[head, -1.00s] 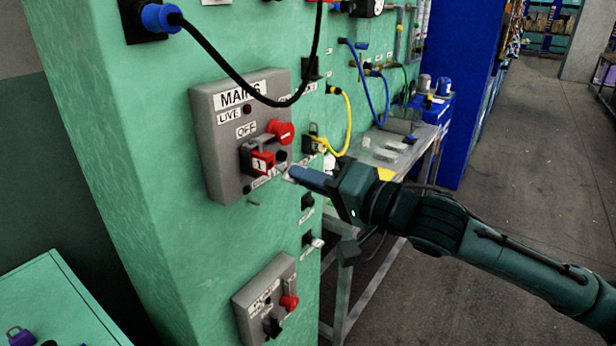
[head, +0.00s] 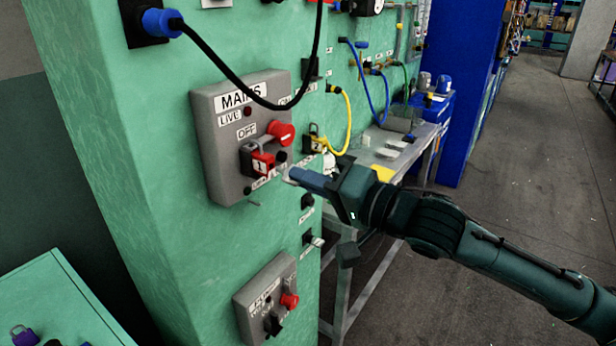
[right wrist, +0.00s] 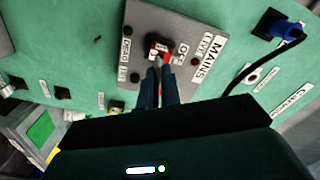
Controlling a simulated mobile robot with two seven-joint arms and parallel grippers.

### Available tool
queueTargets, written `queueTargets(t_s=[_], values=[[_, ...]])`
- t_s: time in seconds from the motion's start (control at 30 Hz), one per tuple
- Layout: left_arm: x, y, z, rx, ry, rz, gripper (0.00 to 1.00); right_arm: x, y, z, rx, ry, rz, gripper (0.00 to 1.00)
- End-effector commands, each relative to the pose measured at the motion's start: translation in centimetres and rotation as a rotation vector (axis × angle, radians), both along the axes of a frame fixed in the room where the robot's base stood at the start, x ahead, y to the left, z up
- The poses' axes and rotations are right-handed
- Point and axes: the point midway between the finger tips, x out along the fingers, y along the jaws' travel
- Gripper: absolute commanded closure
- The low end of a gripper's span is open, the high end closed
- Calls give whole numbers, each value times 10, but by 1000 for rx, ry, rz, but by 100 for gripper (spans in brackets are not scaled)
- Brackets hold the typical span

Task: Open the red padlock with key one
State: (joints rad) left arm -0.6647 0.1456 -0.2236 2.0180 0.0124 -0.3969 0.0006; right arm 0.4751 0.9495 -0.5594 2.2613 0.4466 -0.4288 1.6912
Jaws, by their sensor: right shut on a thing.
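The red padlock (head: 263,163), marked 1, hangs on a hasp at the lower part of the grey MAINS box (head: 222,165), below the red knob (head: 281,132). My right gripper (head: 292,174) is just right of the padlock, its fingers pointing at it, and is shut on a small pale thing that looks like key one (head: 286,172). Its tip is close to the padlock; I cannot tell whether it touches. In the right wrist view the shut fingers (right wrist: 160,80) point at the red padlock (right wrist: 157,48) and partly hide it. My left gripper is not in view.
A black cable (head: 225,70) loops across the top of the MAINS box. A smaller grey box (head: 262,298) with a red knob is below. A yellow cable (head: 346,120) hangs to the right. A bench (head: 410,150) stands behind my right arm. The floor at right is clear.

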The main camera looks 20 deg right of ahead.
Motion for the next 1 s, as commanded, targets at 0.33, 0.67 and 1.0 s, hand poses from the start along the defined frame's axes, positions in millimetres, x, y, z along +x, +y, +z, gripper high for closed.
queueTargets(t_s=[0.33,0.67,1.0], values=[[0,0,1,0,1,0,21,1,1,1,1,-1,0,100],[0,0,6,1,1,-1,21,8,5,1,1,0,-2,100],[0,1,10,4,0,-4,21,15,10,1,1,0,-2,100]])
